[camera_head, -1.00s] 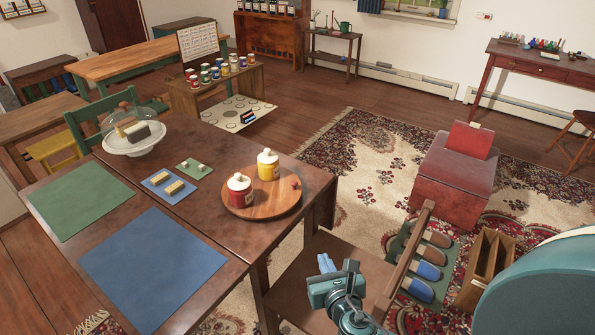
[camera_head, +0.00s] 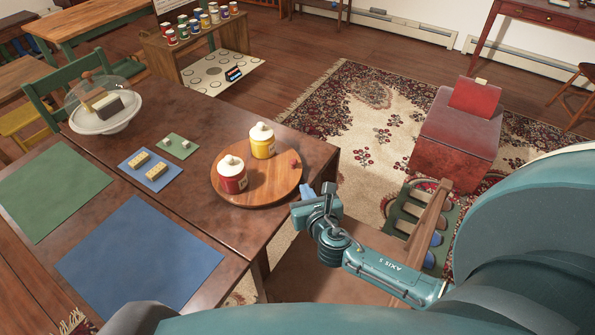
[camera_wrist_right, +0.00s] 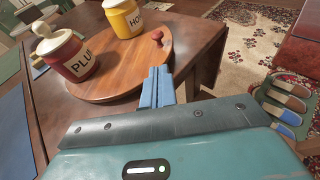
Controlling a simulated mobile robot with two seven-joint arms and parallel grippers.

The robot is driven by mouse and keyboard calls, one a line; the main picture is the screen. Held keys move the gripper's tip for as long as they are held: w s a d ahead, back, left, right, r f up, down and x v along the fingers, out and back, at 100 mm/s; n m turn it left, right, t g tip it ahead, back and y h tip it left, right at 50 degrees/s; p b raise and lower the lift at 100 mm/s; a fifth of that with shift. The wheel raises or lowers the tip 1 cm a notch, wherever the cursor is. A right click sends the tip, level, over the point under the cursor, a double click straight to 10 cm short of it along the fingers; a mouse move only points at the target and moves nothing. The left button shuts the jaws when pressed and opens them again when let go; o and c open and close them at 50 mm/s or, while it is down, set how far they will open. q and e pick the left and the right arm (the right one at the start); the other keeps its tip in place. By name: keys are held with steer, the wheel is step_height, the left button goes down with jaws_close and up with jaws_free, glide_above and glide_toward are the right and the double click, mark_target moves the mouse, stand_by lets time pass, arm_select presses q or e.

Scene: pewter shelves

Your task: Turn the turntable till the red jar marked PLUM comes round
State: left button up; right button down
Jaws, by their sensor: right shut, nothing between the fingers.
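The round wooden turntable (camera_head: 268,188) sits near the table's right end and also shows in the right wrist view (camera_wrist_right: 122,72). On it stand a red jar (camera_head: 233,180) with a white lid, lettered "PLU…" in the wrist view (camera_wrist_right: 78,62), and a yellow jar (camera_head: 263,148), whose label starts "HO" there (camera_wrist_right: 124,20). A small red knob (camera_head: 295,163) rises near the turntable's right rim. My right gripper (camera_head: 307,190) is shut and empty, its blue fingers (camera_wrist_right: 157,78) close to the turntable's near right edge; contact cannot be told. My left gripper is not in view.
Blue (camera_head: 142,250) and green (camera_head: 52,195) mats lie on the table. A glass-domed stand (camera_head: 100,122) and small block mats are behind them. A chair (camera_head: 430,220) stands right of the table. My own arm fills the lower right.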

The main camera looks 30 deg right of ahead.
mark_target(297, 164)
steer(key=x, duration=0.5)
steer(key=r+x, duration=0.1)
steer(key=x, duration=0.2)
steer(key=shift+w, duration=0.25)
steer(key=shift+r, duration=0.1)
steer(key=shift+w+d+r+n+y, duration=0.15)
steer(key=shift+w+d+n+y, duration=0.15)
steer(key=shift+d+n+y, duration=0.15)
steer(key=shift+w+d+f, duration=0.2)
steer(key=shift+w+d, duration=0.05)
steer(key=shift+w, duration=0.1)
steer(key=shift+s, duration=0.2)
